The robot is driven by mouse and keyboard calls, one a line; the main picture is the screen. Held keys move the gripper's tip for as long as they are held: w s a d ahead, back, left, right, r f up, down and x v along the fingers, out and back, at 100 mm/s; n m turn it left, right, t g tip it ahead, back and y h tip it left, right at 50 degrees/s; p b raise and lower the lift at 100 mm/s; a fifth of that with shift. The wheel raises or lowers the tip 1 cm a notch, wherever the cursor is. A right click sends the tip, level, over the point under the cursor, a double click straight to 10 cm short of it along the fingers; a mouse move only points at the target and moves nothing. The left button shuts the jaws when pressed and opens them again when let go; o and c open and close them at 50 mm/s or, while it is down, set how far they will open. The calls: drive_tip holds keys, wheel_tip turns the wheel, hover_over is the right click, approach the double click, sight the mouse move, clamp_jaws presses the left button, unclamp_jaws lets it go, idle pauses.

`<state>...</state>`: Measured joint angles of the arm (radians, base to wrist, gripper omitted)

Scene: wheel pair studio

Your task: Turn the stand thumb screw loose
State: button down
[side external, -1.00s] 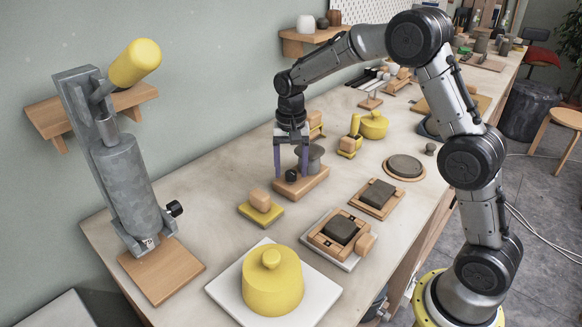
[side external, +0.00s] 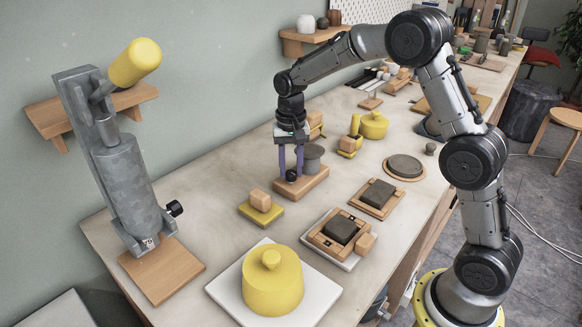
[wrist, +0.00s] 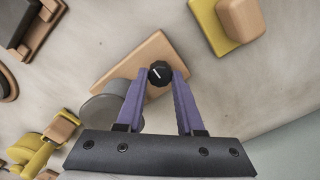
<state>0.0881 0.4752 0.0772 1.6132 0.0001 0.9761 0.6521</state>
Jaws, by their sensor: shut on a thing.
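The stand thumb screw is a small black knob (wrist: 160,73) with a white line on its top, and it shows low between my fingers in the side view (side external: 292,175). It sits over a wooden base board (side external: 314,187), beside a grey round post or cup (wrist: 110,102). My gripper (wrist: 160,76) comes down from above, its two purple fingers shut on the knob from both sides. In the side view the fingers (side external: 291,172) partly hide the knob. The white line lies slanted in the wrist view.
A wooden block on a yellow plate (side external: 260,208) stands just left of the base board. A yellow lidded pot (side external: 272,282) is in front, and a grey slab on a board (side external: 377,194) is at right.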

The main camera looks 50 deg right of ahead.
sight(290, 173)
drive_tip(key=n, duration=0.9)
drive_tip(key=shift+n, duration=0.3)
drive_tip(key=n, duration=0.4)
drive_tip(key=shift+n, duration=0.3)
drive_tip(key=shift+a+n, duration=0.1)
drive_tip(key=shift+n, duration=2.1)
drive_tip(key=c, duration=0.5)
unclamp_jaws()
wheel_tip(290, 173, up, 14)
drive_tip(key=shift+f, duration=0.1)
